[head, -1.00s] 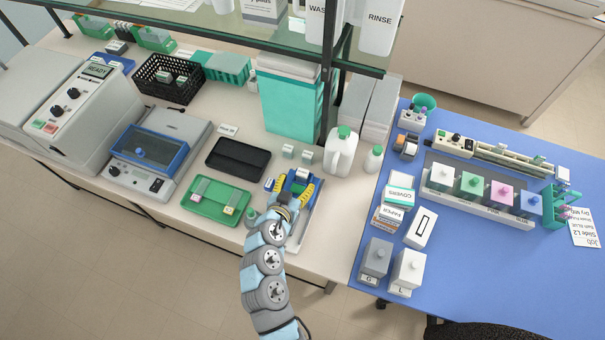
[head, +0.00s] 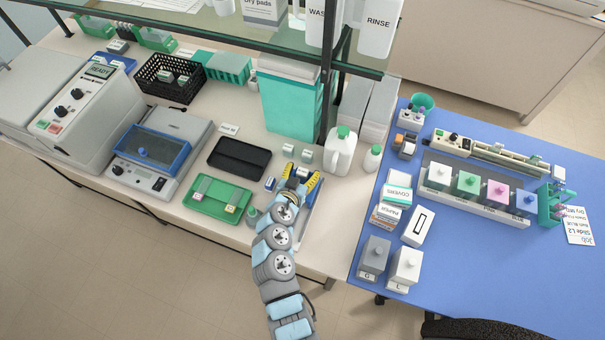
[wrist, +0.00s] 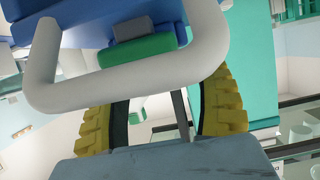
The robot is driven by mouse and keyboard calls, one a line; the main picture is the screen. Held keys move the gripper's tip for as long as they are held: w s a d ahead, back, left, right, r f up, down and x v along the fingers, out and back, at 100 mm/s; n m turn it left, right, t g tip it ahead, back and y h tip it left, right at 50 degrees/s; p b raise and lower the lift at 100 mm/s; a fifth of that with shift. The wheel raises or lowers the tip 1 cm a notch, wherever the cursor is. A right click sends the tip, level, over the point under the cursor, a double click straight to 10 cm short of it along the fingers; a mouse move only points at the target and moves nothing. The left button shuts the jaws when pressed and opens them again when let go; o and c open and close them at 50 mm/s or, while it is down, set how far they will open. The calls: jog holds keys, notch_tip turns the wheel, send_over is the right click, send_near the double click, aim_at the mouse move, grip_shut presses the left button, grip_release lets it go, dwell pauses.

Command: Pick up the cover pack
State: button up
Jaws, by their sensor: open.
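The cover pack, a white and green box marked COVERS (head: 397,193), lies on the blue table on top of other packs, to the right of my gripper. My gripper (head: 301,175) is over the right end of the pale bench, with its yellow fingers spread apart and well short of the COVERS box. In the wrist view my gripper (wrist: 160,105) shows its two yellow fingers apart. I see no cover pack between them. A blue part with a white loop (wrist: 130,75) fills the upper wrist view; I cannot tell what it belongs to.
White jugs with green caps (head: 340,152) stand behind my gripper, near the shelf post. A black tray (head: 239,158) and a green slide tray (head: 217,200) lie to its left. Paper packs (head: 386,216) and lidded jars (head: 405,267) crowd the blue table's left side.

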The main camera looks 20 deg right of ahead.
grip_shut()
dwell(0.3)
